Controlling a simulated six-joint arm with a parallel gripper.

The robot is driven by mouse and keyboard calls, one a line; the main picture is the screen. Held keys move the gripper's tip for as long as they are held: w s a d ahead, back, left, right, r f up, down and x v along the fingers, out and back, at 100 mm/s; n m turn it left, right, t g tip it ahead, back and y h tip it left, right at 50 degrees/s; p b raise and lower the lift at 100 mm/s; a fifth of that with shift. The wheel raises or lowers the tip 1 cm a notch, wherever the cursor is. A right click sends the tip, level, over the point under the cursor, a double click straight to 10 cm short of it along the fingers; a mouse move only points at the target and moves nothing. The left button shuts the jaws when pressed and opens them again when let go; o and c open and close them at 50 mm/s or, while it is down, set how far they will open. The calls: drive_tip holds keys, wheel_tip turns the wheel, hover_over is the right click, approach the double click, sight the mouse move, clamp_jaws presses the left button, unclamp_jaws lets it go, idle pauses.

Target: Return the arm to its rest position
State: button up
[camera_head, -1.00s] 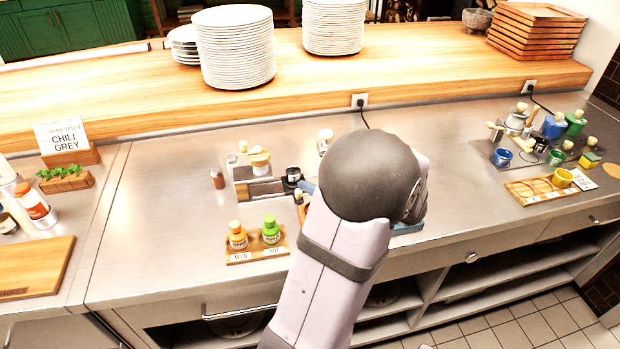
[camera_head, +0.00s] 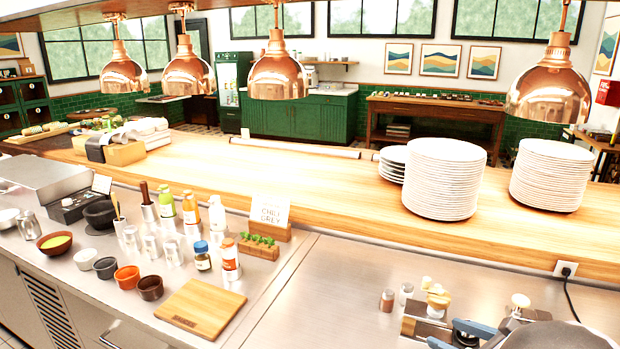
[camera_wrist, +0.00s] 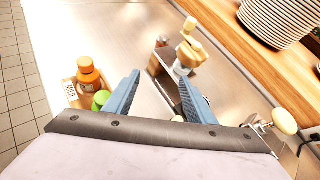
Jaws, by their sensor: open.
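My gripper (camera_wrist: 162,92) is open in the wrist view, its two blue fingers apart with nothing held between them. It hangs over the steel counter (camera_wrist: 110,35). Just beyond the fingers is a dark-edged metal holder (camera_wrist: 160,70) with a pale wooden-topped piece (camera_wrist: 190,53). To the left of the left finger stand an orange bottle (camera_wrist: 90,82) and a green bottle (camera_wrist: 101,100), the green one partly hidden. In the head view, only part of my gripper (camera_head: 460,334) shows at the bottom right edge, beside the same holder; the rest of the arm is mostly cut off.
Plate stacks (camera_head: 443,180) stand on the wooden pass, under copper lamps (camera_head: 277,78). Left on the counter are a cutting board (camera_head: 202,308), sauce bottles (camera_head: 230,260), cups and bowls. A small shaker (camera_head: 387,301) stands near the holder.

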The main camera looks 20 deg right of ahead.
drive_tip(key=w+a+n+g+y+p, duration=0.1)
drive_tip(key=w+a+n+g+y, duration=0.15)
drive_tip(key=a+n, duration=0.45)
drive_tip(key=w+a+n+g+y+p, duration=0.1)
drive_tip(key=w+a+n+g+y, duration=0.2)
drive_tip(key=a, duration=0.8)
drive_tip(key=s+a+f+n+g+h+p, duration=0.1)
drive_tip(key=s+a+f+n+g+h, duration=0.3)
drive_tip(key=a+n, duration=0.6)
drive_tip(key=s+a+f+n+g+h, duration=0.1)
drive_tip(key=s+a+f+n+g, duration=0.35)
drive_tip(key=n, duration=0.95)
wheel_tip(320, 180, down, 29)
drive_tip(key=s+t+b, duration=0.1)
drive_tip(key=b, duration=2.8)
drive_tip(key=shift+s+a+f+t+b, duration=0.15)
drive_tip(key=shift+s+a+t+b, duration=0.1)
drive_tip(key=shift+a+t+b, duration=0.05)
